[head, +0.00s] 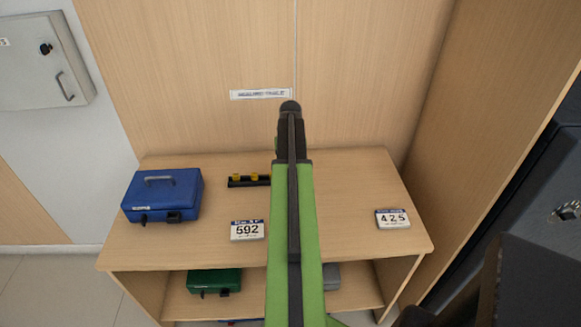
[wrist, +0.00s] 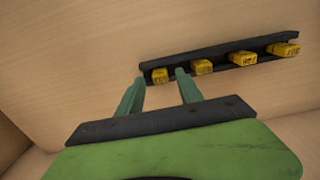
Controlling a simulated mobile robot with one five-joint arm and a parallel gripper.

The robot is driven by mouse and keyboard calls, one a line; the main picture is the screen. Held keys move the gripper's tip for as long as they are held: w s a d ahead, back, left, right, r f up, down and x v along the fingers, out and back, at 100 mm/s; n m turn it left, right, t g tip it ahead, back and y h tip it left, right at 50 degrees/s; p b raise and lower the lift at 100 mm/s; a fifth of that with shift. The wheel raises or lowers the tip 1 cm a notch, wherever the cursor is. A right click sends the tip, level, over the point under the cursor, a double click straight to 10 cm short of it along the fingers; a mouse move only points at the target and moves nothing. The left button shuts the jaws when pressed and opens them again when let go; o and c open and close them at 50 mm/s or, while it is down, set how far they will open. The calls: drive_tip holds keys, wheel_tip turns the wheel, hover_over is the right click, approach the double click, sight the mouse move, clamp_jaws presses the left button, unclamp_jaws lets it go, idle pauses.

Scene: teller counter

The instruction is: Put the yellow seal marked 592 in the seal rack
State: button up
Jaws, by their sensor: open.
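The black seal rack (wrist: 218,53) lies on the wooden counter, with several yellow seals in a row in it. In the head view the rack's left part (head: 240,183) shows with yellow seals (head: 254,177), and my arm hides its right part. My gripper (wrist: 160,76) is open and empty. Its fingers reach toward the leftmost seal (wrist: 160,75), one to each side of it in the picture; I cannot tell whether they touch it. The seals bear small dark marks, too small to read, so I cannot tell which is 592.
A card reading 592 (head: 247,230) and another reading 425 (head: 392,219) lie on the counter (head: 355,185). A blue cash box (head: 162,197) stands at the left. A green box (head: 214,281) is on the shelf below. A panel wall rises behind.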

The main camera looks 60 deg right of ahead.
wheel_tip(320, 180, up, 10)
drive_tip(key=p, duration=0.9)
drive_tip(key=shift+r, duration=0.2)
drive_tip(key=w+a+n, duration=0.2)
drive_tip(key=w+a, duration=0.3)
drive_tip(key=a, duration=0.5)
drive_tip(key=w+a+n, duration=0.2)
drive_tip(key=w+a, duration=0.4)
drive_tip(key=a, duration=0.4)
drive_tip(key=w+a+n, duration=0.1)
drive_tip(key=w+a, duration=0.4)
drive_tip(key=a, duration=0.4)
drive_tip(key=a+n, duration=0.5)
drive_tip(key=a, duration=2.4)
drive_tip(key=shift+s+a+n, duration=0.2)
drive_tip(key=shift+a+n, duration=0.05)
drive_tip(key=shift+n, duration=0.15)
